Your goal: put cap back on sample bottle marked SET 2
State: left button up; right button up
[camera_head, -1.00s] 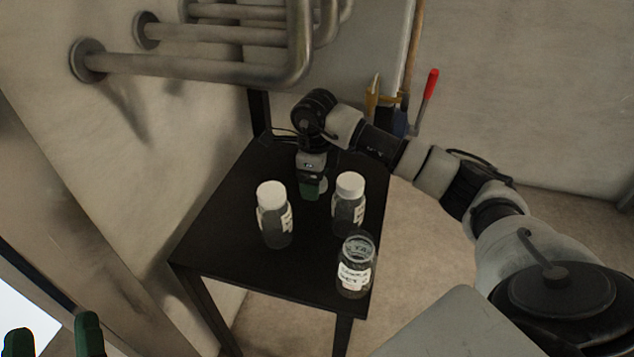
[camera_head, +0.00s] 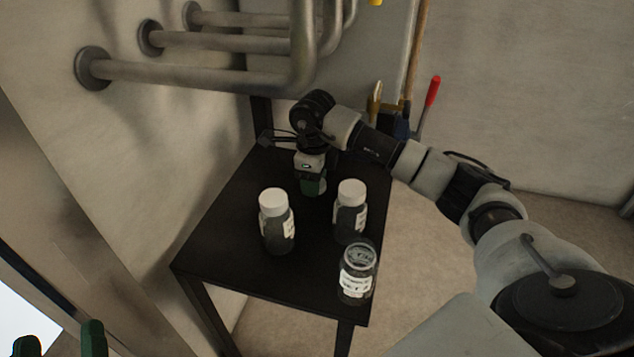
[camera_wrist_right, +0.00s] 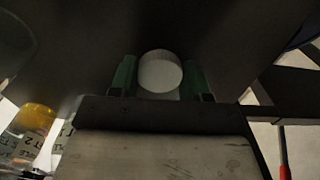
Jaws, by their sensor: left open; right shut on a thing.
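A sample bottle without a cap (camera_head: 357,278) stands upright at the table's front right corner; its label is too small to read surely. Two bottles with white caps stand behind it, one at left (camera_head: 278,228) and one at right (camera_head: 350,215). My right gripper (camera_head: 313,186) is over the back of the table, beyond the bottles. In the right wrist view its green fingers are shut on a round white cap (camera_wrist_right: 160,73). My left gripper (camera_head: 60,342) is open and empty at the bottom left corner, away from the table.
The small black table (camera_head: 215,250) has bare room at its left and front. Metal pipes (camera_head: 200,72) run along the wall above its back left. A red-handled tool (camera_head: 432,92) stands behind my right arm. Part of a labelled bottle (camera_wrist_right: 30,130) shows in the right wrist view.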

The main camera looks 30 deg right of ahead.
jog(key=w+a+r, duration=0.1)
jog(key=w+r, duration=0.1)
jog(key=w, duration=0.1)
jog(key=w+a+r+p, duration=0.1)
jog(key=w+r, duration=0.1)
jog(key=w, duration=0.2)
jog(key=w+r+p, duration=0.1)
jog(key=w+r, duration=0.1)
jog(key=w, duration=0.2)
jog(key=shift+w+a+r, duration=0.1)
jog(key=shift+a+r, duration=0.05)
jog(key=shift+a, duration=0.25)
pick_arm(q)
notch_tip(320, 180, down, 7)
jog(key=a+g+y, duration=0.1)
jog(key=g+y, duration=0.1)
jog(key=g, duration=0.4)
jog(key=shift+s+a+f+g, duration=0.15)
jog(key=shift+s+a+g, duration=0.1)
jog(key=shift+s+g, duration=0.1)
pick_arm(e)
jog(key=shift+w+a+r, duration=0.15)
jog(key=shift+w+r, duration=0.25)
jog(key=shift+w, duration=0.35)
